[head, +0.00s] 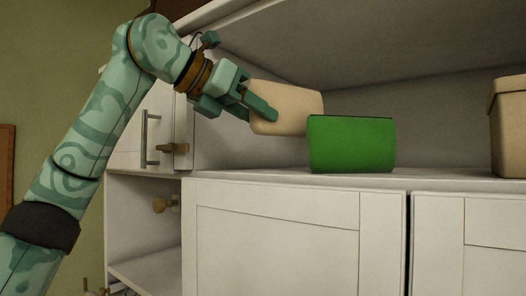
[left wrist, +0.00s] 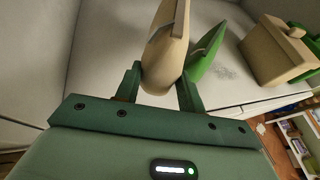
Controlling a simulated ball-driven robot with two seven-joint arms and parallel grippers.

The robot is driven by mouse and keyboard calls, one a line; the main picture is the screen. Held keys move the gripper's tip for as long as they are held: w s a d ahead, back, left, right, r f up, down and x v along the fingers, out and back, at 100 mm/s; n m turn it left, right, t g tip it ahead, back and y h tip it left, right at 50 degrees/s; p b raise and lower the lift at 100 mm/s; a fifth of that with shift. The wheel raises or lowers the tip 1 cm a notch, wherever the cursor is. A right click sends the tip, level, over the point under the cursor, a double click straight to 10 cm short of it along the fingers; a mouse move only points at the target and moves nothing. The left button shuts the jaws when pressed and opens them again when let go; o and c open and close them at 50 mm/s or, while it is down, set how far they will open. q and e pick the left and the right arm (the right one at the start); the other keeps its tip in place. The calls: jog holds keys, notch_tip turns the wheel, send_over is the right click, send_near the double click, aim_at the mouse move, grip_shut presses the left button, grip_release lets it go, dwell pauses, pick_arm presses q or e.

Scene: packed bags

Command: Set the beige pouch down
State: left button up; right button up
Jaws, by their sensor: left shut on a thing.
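The beige pouch (head: 292,103) is a soft, rounded bag, tilted slightly, in the open shelf of the white cabinet (head: 275,215). My left gripper (head: 262,108) is shut on its left side. In the left wrist view the beige pouch (left wrist: 166,45) stands between the two fingers of my left gripper (left wrist: 158,88). In the head view the pouch appears above the shelf surface, behind and left of a green pouch (head: 351,145). The green pouch hides its lower right corner. My right gripper is not in view.
The green pouch stands upright near the shelf's front edge, close beside the beige one. A tan box (head: 508,128) stands farther right. Bare shelf lies between them. The shelf's ceiling slopes overhead. A cabinet door with a handle (head: 144,139) is left, near my arm.

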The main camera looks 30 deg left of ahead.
aim_at(273, 135)
pick_arm(q)
jog(key=shift+w+d+f, duration=0.15)
jog(key=shift+w+f, duration=0.45)
jog(key=shift+f, duration=0.05)
jog(key=shift+w+d+f, duration=0.15)
jog(key=shift+w+f, duration=0.7)
jog(key=shift+w, duration=0.05)
jog(key=f, duration=0.3)
jog(key=shift+a+f, duration=0.25)
jog(key=shift+f, duration=0.05)
jog(key=shift+w, duration=0.1)
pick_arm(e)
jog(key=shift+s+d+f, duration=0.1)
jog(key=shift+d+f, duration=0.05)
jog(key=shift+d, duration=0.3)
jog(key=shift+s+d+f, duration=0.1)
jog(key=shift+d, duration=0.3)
pick_arm(q)
jog(key=shift+d, duration=0.15)
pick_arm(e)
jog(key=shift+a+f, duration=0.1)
pick_arm(q)
jog(key=o, duration=1.1)
jog(key=shift+c, duration=0.2)
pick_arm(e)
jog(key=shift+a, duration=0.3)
